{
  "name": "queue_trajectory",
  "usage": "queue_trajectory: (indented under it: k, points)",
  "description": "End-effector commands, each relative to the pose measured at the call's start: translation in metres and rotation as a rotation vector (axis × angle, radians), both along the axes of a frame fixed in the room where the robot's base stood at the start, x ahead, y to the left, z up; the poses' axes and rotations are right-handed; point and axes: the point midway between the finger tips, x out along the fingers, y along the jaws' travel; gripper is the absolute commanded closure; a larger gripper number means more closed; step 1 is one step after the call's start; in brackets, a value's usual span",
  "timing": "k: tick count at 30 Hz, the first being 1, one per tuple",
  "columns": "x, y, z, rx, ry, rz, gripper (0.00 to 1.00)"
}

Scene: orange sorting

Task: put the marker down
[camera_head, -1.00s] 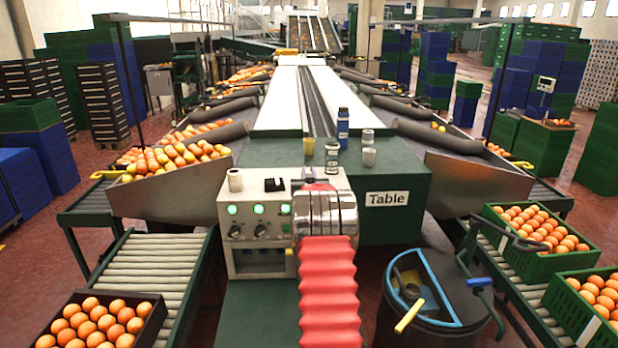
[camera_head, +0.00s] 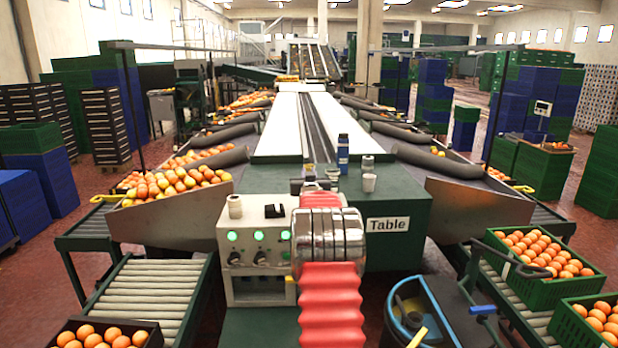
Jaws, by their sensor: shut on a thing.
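My arm reaches forward over the control box toward the green table (camera_head: 398,250), marked "Table". My gripper (camera_head: 315,185) is at the table's near edge, seen from behind and partly covered by my arm. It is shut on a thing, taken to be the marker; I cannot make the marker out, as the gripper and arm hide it. A small jar (camera_head: 309,172) and a yellowish cup (camera_head: 333,173) stand just beyond the gripper, the cup partly covered.
A blue bottle (camera_head: 343,153), a grey jar (camera_head: 368,164) and a pale cup (camera_head: 369,183) stand right of the gripper. A white cup (camera_head: 235,206) and a black item (camera_head: 274,211) sit on the control box (camera_head: 236,268). Bare green table top lies farther right.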

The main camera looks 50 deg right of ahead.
Motion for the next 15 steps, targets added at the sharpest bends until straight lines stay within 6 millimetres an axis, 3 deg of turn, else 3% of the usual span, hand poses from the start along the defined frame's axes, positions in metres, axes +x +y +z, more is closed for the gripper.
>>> queue_trajectory:
  k: [11, 15]
  points:
    - [0.001, 0.001, -0.001, 0.000, 0.000, 0.001, 1.00]
    - [0.009, 0.012, -0.005, 0.000, 0.000, 0.016, 1.00]
